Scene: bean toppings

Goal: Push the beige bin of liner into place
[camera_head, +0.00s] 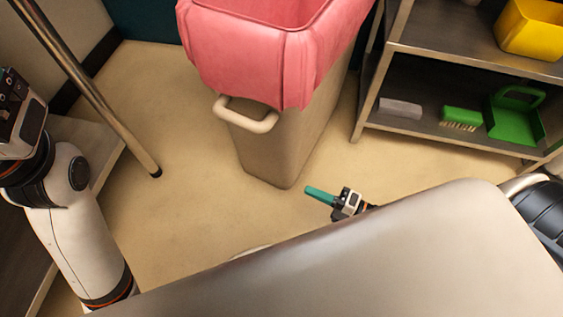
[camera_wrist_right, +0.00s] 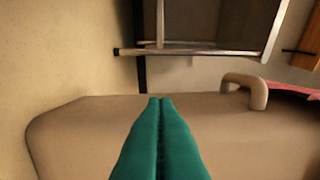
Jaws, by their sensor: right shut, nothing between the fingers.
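The beige bin (camera_head: 273,150) stands upright on the floor at the top middle of the head view. A pink liner (camera_head: 245,62) hangs over its rim, and a beige loop handle (camera_head: 246,114) is on its near end. My right gripper (camera_head: 307,189) is low, just in front and to the right of the bin's near bottom corner. Its green fingers are shut and empty. In the right wrist view the fingers (camera_wrist_right: 160,100) point toward the bin's side (camera_wrist_right: 85,135); I cannot tell if they touch. My left arm shows at the left edge, but its fingers are out of view.
A metal shelf (camera_head: 440,135) stands right of the bin, holding a yellow container (camera_head: 530,28), a green brush (camera_head: 461,115) and a green dustpan (camera_head: 516,116). A metal leg (camera_head: 110,110) is at left. Open floor (camera_head: 185,210) lies left of the bin.

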